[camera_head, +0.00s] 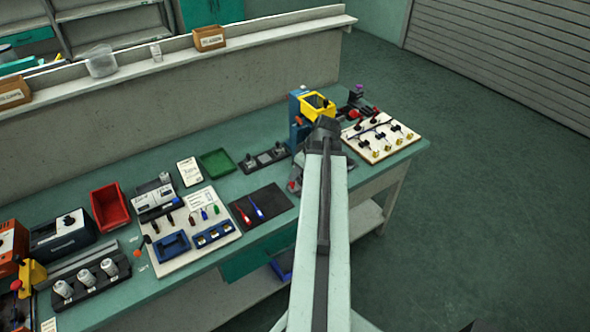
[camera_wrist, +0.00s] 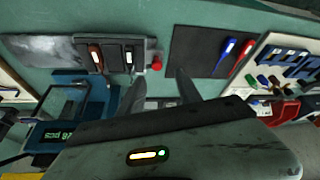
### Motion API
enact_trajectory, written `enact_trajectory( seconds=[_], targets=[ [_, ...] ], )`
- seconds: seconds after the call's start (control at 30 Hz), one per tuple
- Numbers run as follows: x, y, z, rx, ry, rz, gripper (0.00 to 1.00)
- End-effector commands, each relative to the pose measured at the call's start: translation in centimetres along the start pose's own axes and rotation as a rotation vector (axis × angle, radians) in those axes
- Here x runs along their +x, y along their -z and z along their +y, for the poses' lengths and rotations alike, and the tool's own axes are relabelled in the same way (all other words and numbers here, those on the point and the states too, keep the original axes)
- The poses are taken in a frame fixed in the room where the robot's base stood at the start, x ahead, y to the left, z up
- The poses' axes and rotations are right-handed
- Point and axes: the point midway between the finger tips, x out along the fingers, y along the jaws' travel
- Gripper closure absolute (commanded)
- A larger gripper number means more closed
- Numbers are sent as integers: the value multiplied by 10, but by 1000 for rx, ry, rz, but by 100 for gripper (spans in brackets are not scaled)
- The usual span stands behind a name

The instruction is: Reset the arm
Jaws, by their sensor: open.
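My arm (camera_head: 325,220) stretches out over the green workbench (camera_head: 150,295) in the head view. Its far end is near the yellow and blue fixture (camera_head: 316,103), and the fingers are hidden there. In the wrist view my gripper (camera_wrist: 159,90) shows two dark fingers spread apart with nothing held between them. The fingers are above the bench, near a red knob (camera_wrist: 157,63) and a grey plate with two levers (camera_wrist: 112,53). A dark mat (camera_wrist: 205,48) with a blue and a red tool lies past the right finger.
A white board with small valves (camera_head: 385,138) sits right of the fixture. A white tool board (camera_head: 195,235), red bin (camera_head: 110,206) and green tray (camera_head: 216,163) stand along the bench to the left. Open floor (camera_head: 480,200) lies to the right.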

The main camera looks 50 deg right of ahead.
Motion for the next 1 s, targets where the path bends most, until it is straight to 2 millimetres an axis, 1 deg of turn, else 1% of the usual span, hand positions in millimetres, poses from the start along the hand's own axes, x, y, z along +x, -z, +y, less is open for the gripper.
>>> enact_trajectory(
  seconds=[0.03, 0.07, 0.53, 0.57, 0.63, 0.67, 0.77, 0.8, 0.87, 0.9, 0.97, 1.0],
  targets=[
    [-10, 2, 0, 0, 0, 0, 59],
    [-10, 1, 0, 0, 0, 0, 59],
    [-7, 0, -1, -1, 1, 0, 59],
    [-7, 2, -2, -5, 3, 0, 59],
    [-2, 14, -13, -31, 14, 0, 59],
    [2, 23, -23, -53, 23, 0, 59],
    [21, 68, -73, -160, 68, 0, 59],
    [30, 88, -101, -216, 91, -1, 59],
    [42, 115, -147, -306, 122, -8, 59],
    [49, 130, -179, -367, 142, -18, 59],
    [58, 147, -228, -445, 170, -39, 59],
    [63, 155, -261, -485, 187, -57, 59]
  ],
)
